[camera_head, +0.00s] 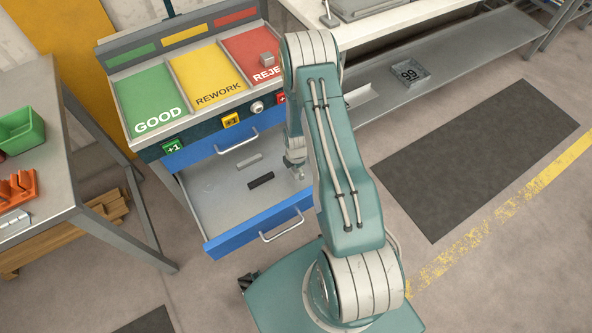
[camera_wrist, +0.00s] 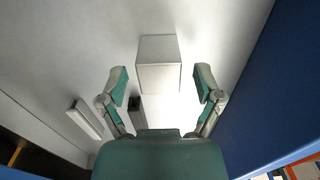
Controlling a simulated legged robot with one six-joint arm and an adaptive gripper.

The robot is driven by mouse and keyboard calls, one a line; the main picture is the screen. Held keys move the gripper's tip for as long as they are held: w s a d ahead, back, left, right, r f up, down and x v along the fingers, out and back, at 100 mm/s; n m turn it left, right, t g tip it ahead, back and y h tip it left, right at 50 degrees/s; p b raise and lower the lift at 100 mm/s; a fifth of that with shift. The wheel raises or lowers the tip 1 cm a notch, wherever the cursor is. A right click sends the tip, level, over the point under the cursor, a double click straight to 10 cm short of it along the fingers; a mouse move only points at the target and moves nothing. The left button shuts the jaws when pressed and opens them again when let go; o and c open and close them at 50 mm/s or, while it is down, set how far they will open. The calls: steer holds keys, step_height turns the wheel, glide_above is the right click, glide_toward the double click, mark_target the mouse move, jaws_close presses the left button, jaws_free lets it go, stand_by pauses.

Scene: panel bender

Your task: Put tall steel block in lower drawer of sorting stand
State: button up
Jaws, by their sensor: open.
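The sorting stand's lower drawer (camera_head: 215,205) is pulled open, with a blue front and a pale grey floor. My gripper (camera_head: 297,172) is low over the right part of this drawer, pointing down. In the wrist view, my gripper (camera_wrist: 161,82) has its two fingers spread wide. A pale grey block, apparently the tall steel block (camera_wrist: 158,62), is in the drawer, between and just beyond the fingertips, with clear gaps on both sides. In the head view the block cannot be clearly separated from my gripper.
A grey bar (camera_head: 249,161) and a dark bar (camera_head: 261,180) lie in the drawer. Above are green, yellow and red bins; a small grey cube (camera_head: 267,59) sits on the red one (camera_head: 240,45). A table (camera_head: 50,185) stands left, a bench shelf (camera_head: 440,70) right.

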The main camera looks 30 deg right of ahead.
steer(key=s+a+r+m+t, duration=0.1)
steer(key=a+r+m, duration=0.15)
steer(key=r, duration=1.05)
steer(key=s+a+r+m+t, duration=0.1)
steer(key=a+r+m, duration=0.15)
steer(key=r, duration=0.95)
steer(key=s+a+r+m+t, duration=0.15)
steer(key=r+m, duration=0.25)
steer(key=r, duration=0.9)
steer(key=s+a+r+m+t, duration=0.1)
steer(key=s+a+r+m, duration=0.2)
steer(key=s+r, duration=0.3)
steer(key=s+a+r+m+t, duration=0.1)
steer(key=s+a+r+m, duration=0.2)
steer(key=s+r+m, duration=0.3)
steer(key=s+r, duration=0.1)
steer(key=s, duration=0.2)
steer(key=shift+s+r, duration=0.2)
steer(key=shift+s, duration=0.2)
steer(key=shift+a, duration=0.1)
